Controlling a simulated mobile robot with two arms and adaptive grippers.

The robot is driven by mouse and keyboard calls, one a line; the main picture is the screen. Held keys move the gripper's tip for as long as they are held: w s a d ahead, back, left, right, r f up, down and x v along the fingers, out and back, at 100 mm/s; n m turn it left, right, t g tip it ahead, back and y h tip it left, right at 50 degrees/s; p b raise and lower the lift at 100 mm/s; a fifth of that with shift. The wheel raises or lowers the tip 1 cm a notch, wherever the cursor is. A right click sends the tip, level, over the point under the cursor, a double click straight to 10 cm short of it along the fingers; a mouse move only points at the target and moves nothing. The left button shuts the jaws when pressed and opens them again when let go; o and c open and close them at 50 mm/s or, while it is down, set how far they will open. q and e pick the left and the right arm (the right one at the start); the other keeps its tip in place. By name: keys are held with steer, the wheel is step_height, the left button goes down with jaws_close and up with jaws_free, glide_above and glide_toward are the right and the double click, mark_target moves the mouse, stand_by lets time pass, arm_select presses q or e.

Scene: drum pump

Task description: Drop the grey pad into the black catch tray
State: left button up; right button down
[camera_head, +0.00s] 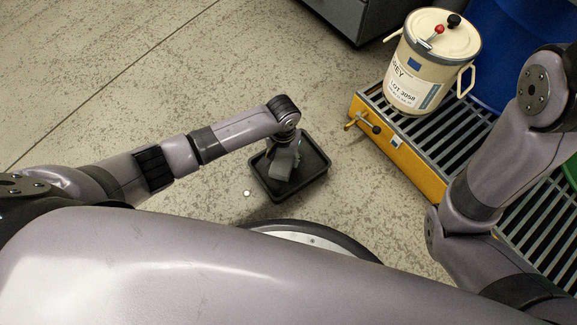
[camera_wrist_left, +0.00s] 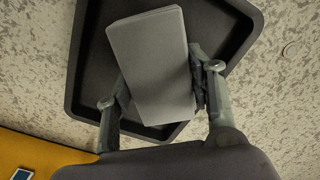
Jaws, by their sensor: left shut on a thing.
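The grey pad (camera_wrist_left: 152,62) is a flat rectangular block between the fingers of my left gripper (camera_wrist_left: 158,92) in the left wrist view. The gripper is shut on it. The black catch tray (camera_wrist_left: 88,70) lies behind the pad in that view, and the pad overlaps its inside. In the head view the tray (camera_head: 318,160) stands on the floor, and my left gripper (camera_head: 281,168) is over it, pointing down. The gap between pad and tray floor cannot be told. My right gripper is not in view; only part of its arm shows at the right.
A yellow spill pallet (camera_head: 402,156) with a grey grating and a valve at its corner stands right of the tray. On it are a cream lidded drum (camera_head: 424,65) and a blue drum (camera_head: 515,45). A small pale disc (camera_head: 247,193) lies on the floor left of the tray.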

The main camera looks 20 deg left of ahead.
arm_select(q)
steer(key=o, duration=1.1)
steer(key=shift+r, duration=0.1)
step_height(320, 180, up, 12)
steer(key=shift+f, duration=0.1)
steer(key=shift+d, duration=0.1)
